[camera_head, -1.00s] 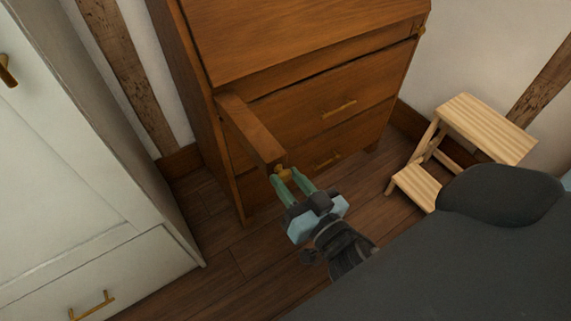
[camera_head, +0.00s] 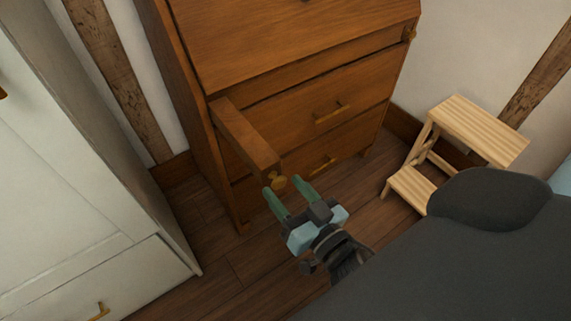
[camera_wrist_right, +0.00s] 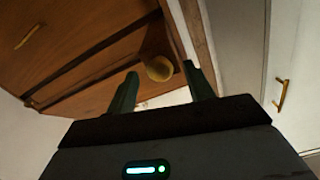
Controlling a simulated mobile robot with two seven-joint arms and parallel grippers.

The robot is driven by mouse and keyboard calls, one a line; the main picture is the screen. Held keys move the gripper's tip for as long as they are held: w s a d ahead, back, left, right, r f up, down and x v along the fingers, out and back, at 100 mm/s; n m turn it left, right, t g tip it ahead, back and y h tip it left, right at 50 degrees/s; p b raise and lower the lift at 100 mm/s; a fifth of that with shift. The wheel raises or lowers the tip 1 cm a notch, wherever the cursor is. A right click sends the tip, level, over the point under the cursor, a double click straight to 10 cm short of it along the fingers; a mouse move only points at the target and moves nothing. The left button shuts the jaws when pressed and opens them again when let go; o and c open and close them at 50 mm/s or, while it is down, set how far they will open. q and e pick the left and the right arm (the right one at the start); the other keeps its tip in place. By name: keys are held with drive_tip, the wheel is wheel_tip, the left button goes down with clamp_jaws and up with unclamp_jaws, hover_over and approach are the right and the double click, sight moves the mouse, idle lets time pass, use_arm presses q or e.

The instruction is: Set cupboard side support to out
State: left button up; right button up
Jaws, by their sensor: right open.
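The wooden cupboard (camera_head: 300,45) stands against the wall in the head view. Its side support (camera_head: 243,138), a wooden bar at the left of the front, sticks out from the cupboard over the drawers. A round brass knob (camera_head: 279,183) sits on the bar's front end; it also shows in the right wrist view (camera_wrist_right: 159,68). My right gripper (camera_head: 285,188) is open, with its green fingers on either side of the knob and a visible gap around it. In the right wrist view the knob lies between and beyond the fingertips (camera_wrist_right: 160,80). My left gripper is not in view.
A second brass knob (camera_head: 411,35) is at the cupboard's upper right. Drawers with brass handles (camera_head: 332,112) are below. A white wardrobe (camera_head: 75,170) stands close on the left. A wooden step stool (camera_head: 470,130) is on the right. Wooden floor (camera_head: 215,250) is clear between them.

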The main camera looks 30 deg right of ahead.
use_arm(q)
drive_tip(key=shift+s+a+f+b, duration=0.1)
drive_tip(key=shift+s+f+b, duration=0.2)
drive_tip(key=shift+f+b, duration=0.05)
use_arm(e)
drive_tip(key=s, duration=0.6)
drive_tip(key=shift+s+d, duration=0.15)
drive_tip(key=shift+s, duration=0.25)
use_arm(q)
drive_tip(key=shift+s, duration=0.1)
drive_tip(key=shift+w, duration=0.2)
